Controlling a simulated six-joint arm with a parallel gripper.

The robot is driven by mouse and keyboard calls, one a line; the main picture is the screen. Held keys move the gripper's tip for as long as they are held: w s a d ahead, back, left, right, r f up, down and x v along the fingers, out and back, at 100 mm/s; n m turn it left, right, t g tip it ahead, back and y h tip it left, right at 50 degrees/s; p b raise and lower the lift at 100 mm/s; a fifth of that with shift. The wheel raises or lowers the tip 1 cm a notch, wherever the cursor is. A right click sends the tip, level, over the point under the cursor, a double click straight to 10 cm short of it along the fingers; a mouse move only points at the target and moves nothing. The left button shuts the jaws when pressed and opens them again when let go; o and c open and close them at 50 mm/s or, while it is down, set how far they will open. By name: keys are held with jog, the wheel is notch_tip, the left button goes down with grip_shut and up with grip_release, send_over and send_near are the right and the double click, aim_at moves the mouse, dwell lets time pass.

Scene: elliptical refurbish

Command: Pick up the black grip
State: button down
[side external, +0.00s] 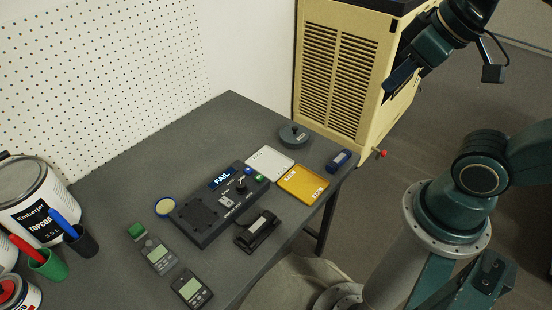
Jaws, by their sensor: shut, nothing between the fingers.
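A black object with a pale strip along its top (258,231) lies on the dark grey table, in front of the black test box. It is the likeliest match for the black grip, but it is small and I cannot be certain. My gripper (388,94) is at the upper right, raised in front of the cream cabinet and well away from the black object. Its dark fingers are shut and empty. Nothing covers the black object.
The black test box (203,217) with a FAIL display stands behind the black object. A white tray (270,163) and yellow tray (303,184) lie to its right, with a blue roll (339,159) beyond. Meters (191,289) and paint cans (38,203) stand left.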

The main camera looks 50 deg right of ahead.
jog(key=c, duration=2.2)
grip_release()
jog(key=c, duration=1)
grip_release()
jog(key=shift+w, duration=0.1)
jog(key=w+a+f+n+g+y, duration=0.25)
jog(key=w+a+f+n, duration=0.25)
jog(key=w+f+n, duration=0.6)
jog(key=w+a+f+n+g+y, duration=0.1)
jog(key=w+a+f+n, duration=0.1)
jog(key=f, duration=0.5)
jog(key=w+a+f+n+g+y, duration=0.1)
jog(key=w+a+f+n+g, duration=0.1)
jog(key=f+n, duration=0.3)
jog(key=shift+w+a+f, duration=0.6)
jog(key=shift+a+f, duration=0.1)
jog(key=shift+f, duration=0.4)
send_over(264, 218)
jog(key=d, duration=0.2)
jog(key=shift+d+f, duration=0.1)
jog(key=shift+f, duration=3.9)
